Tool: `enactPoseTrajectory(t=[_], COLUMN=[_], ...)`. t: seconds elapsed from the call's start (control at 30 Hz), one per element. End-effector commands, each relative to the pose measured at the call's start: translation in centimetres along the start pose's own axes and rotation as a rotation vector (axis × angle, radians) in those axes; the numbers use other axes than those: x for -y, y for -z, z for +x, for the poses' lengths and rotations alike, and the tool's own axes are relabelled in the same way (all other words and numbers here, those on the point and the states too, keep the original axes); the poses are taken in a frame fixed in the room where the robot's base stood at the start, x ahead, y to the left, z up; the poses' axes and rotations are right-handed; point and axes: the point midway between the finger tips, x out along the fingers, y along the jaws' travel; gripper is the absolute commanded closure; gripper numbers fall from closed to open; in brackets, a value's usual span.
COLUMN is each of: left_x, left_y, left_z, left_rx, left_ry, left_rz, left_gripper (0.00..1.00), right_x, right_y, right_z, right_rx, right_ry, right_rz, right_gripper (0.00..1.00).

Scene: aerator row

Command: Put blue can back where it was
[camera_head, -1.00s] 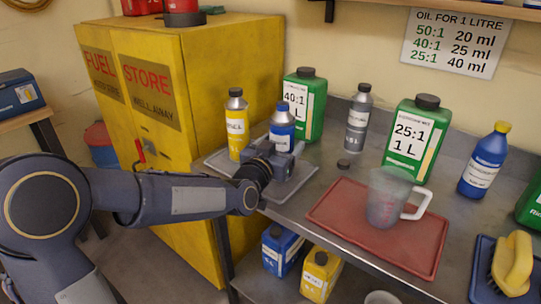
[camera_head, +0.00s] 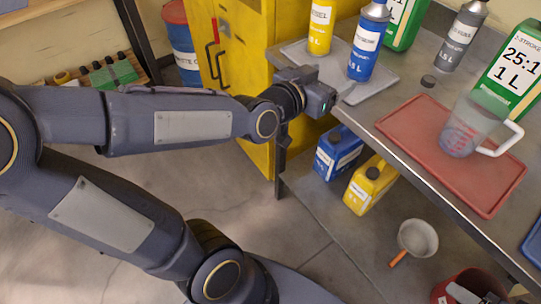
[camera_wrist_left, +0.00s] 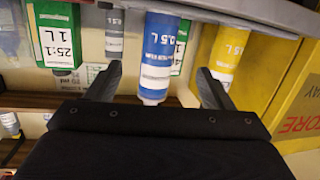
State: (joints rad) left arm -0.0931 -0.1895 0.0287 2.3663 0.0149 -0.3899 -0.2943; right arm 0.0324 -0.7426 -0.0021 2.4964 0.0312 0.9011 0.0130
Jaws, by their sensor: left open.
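The blue can (camera_head: 366,48) has a white label and a silver shoulder. It stands upright on the grey tray (camera_head: 375,88), to the right of a yellow can (camera_head: 320,28). My left gripper (camera_head: 338,88) is open and empty at the tray's front edge, in front of the blue can and apart from it. In the left wrist view, which is upside down, the blue can (camera_wrist_left: 160,50) shows beyond and between the two open fingers (camera_wrist_left: 155,90). My right gripper is not in view.
A red tray (camera_head: 415,135) with a clear measuring jug (camera_head: 468,128) lies to the right. A small dark cap (camera_head: 428,81) lies between the trays. Green jugs (camera_head: 512,72) and a grey can (camera_head: 462,38) stand behind. Blue (camera_head: 338,150) and yellow (camera_head: 368,187) canisters sit below the bench.

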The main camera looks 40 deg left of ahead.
Motion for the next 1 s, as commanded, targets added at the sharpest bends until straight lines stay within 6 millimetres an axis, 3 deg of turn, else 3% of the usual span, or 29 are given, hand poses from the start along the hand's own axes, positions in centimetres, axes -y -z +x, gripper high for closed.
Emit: enactPoseTrajectory(t=[0.13,0.3,0.4,0.5,0.63,0.87,1.0], left_x=[0.6,-0.3,-1.0,-1.6,-1.9,-1.9,-2.0], left_y=[-4.5,-10.2,-12.5,-13.8,-14.5,-14.5,-13.2], left_z=[-5.1,-12.4,-15.9,-18.2,-19.4,-19.4,-19.6], left_rx=[0.271,0.596,0.738,0.827,0.875,0.877,0.877], left_ry=[-0.013,-0.018,-0.015,-0.012,-0.011,-0.012,-0.013], left_rz=[-0.124,-0.278,-0.344,-0.385,-0.406,-0.405,-0.404], left_gripper=[0.25,0.25,0.25,0.25,0.25,0.25,0.25], right_x=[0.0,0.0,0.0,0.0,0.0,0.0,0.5], right_y=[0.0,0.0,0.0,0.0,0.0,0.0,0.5], right_z=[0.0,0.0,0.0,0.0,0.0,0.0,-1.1], right_rx=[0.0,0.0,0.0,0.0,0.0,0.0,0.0], right_ry=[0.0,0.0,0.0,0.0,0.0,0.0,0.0], right_rz=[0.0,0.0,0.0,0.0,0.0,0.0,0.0], right_gripper=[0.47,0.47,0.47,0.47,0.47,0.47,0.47])
